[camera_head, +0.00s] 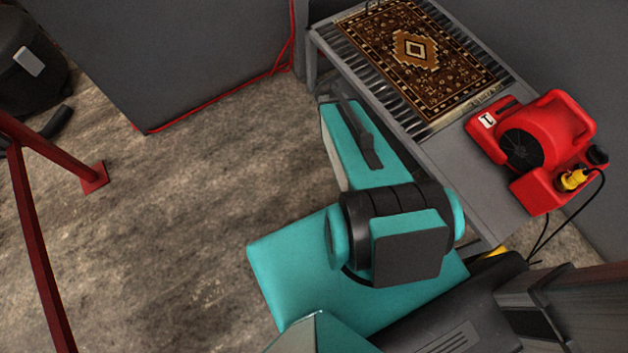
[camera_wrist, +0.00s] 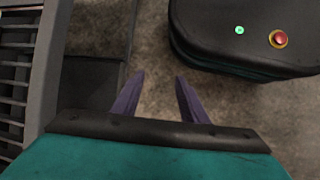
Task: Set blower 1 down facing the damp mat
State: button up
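A red blower (camera_head: 545,145) with a white label that seems to read 1 stands on the grey end of a bench. A round black grille shows on its left side. A brown, gold-patterned mat (camera_head: 388,50) with pale fringe lies flat on the bench's slats, up and left of the blower; dampness cannot be told. My gripper (camera_wrist: 160,76) shows two purple fingers spread apart in the wrist view, with only floor between them, so it is open and empty. Neither blower nor mat shows there. My fingers cannot be made out in the head view.
The slatted bench (camera_head: 455,160) also edges the wrist view at left. A black cable (camera_head: 565,222) hangs from the blower's yellow plug (camera_head: 572,180). A red rail (camera_head: 40,235) and a dark bin (camera_head: 28,70) are at left. Concrete floor (camera_head: 180,200) between is clear.

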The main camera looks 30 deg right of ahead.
jog(key=s+a+f+y, duration=0.1)
jog(key=s+a, duration=0.3)
jog(key=a, duration=0.5)
jog(key=s+a+f+y, duration=0.1)
jog(key=s+a+f, duration=0.3)
jog(key=a, duration=0.6)
jog(key=shift+s+m, duration=0.4)
jog(key=shift+s, duration=0.05)
jog(key=shift+a, duration=0.1)
notch_tip(320, 180, up, 4)
jog(key=p, duration=0.3)
jog(key=shift+f+p, duration=0.25)
jog(key=shift+p, duration=0.05)
jog(key=shift+c, duration=1.1)
